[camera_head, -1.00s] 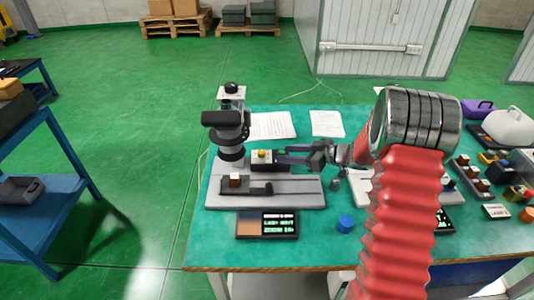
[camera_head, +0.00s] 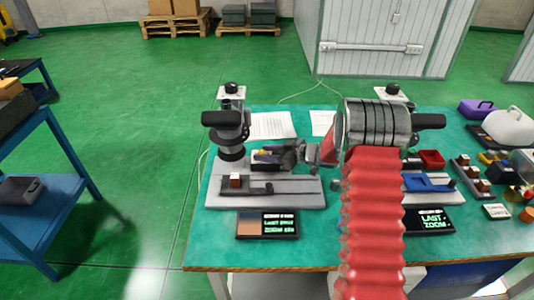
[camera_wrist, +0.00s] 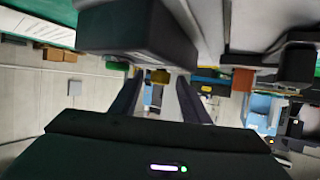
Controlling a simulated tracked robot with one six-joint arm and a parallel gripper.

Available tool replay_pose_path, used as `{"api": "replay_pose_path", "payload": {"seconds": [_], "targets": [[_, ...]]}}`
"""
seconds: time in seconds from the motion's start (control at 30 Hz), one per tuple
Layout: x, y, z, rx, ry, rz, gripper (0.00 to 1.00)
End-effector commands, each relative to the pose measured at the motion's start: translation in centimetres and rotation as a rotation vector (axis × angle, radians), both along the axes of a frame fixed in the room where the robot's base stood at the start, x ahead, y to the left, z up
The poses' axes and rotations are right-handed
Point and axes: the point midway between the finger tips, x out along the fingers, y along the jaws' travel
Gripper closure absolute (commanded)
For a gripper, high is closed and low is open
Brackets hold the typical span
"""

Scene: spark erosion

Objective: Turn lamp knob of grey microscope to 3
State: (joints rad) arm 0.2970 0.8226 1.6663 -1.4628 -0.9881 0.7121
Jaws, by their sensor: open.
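The grey microscope (camera_head: 310,191) stands at the left of the bench, with a black head (camera_head: 226,118) and a dark lamp box beside its column. In the wrist view the dark box (camera_wrist: 150,30) hangs at the top, and a small yellow knob (camera_wrist: 160,75) shows between my two dark open fingers. The fingers lie on both sides of the knob with gaps. The knob's number marks cannot be read.
A display panel (camera_head: 281,224) lies in front of the microscope. A second microscope with a blue stage part (camera_head: 428,182) stands to the right, partly behind my arm. Paper sheets (camera_head: 271,125) lie behind. Several small items crowd the bench's right side.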

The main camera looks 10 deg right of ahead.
Motion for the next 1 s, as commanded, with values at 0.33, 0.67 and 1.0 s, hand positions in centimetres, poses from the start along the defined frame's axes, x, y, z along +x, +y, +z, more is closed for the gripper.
{"api": "replay_pose_path", "payload": {"seconds": [0.33,0.67,1.0], "targets": [[-0.03,-0.03,0.01,0.000,0.000,0.000,0.76],[-0.05,-0.03,0.00,0.000,0.000,0.001,0.99],[0.02,0.14,0.02,-0.001,-0.001,-0.001,0.99]]}}
